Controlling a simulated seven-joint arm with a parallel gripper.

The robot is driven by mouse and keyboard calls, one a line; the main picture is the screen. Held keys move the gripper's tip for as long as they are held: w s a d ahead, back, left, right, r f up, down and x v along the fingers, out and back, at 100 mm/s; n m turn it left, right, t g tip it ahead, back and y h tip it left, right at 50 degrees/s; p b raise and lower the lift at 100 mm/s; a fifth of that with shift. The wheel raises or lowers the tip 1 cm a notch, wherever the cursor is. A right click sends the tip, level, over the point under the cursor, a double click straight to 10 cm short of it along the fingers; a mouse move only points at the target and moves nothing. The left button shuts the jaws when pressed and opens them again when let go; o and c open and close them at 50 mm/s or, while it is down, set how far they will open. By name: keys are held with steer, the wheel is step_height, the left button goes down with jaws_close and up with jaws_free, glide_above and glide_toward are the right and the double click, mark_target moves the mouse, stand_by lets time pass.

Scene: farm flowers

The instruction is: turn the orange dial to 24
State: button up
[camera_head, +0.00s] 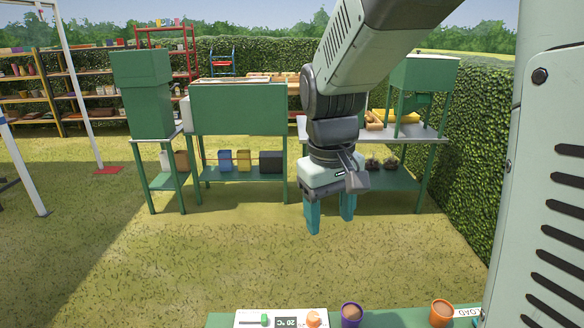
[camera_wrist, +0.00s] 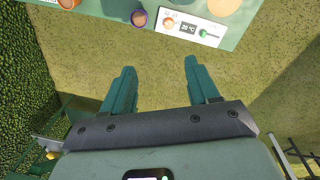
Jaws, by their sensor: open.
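The orange dial (camera_head: 313,319) sits at the right end of a white control panel (camera_head: 243,320) at the bottom of the head view. Beside it a small dark display (camera_head: 286,322) appears to read 20 °C. In the wrist view the dial (camera_wrist: 168,22) is at the top, left of the display (camera_wrist: 187,28). The dial's pointer and scale are too small to read. My gripper (camera_head: 330,222) is open and empty, with teal fingers pointing down. It hangs in the air, apart from the dial. In the wrist view its fingers (camera_wrist: 160,85) are spread over the grass.
The panel lies on a green table (camera_head: 222,321) at the bottom edge. A green slider (camera_head: 265,320) is on the panel's left. A purple pot (camera_head: 351,314) and an orange pot (camera_head: 441,313) stand to its right. Green benches (camera_head: 238,110) stand behind; grass lies between.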

steer(key=w+a+f+n+g+h, duration=0.1)
steer(key=w+f, duration=0.2)
steer(key=f, duration=0.3)
steer(key=w+a+f+n+g, duration=0.1)
steer(key=w+a+f, duration=0.1)
steer(key=f, duration=0.3)
steer(key=n+g+h, duration=0.1)
steer(key=n+g, duration=0.1)
glide_toward(313, 316)
steer(key=x, duration=0.8)
steer(key=shift+s+d+f, duration=0.1)
steer(key=shift+f, duration=0.25)
steer(key=c, duration=1)
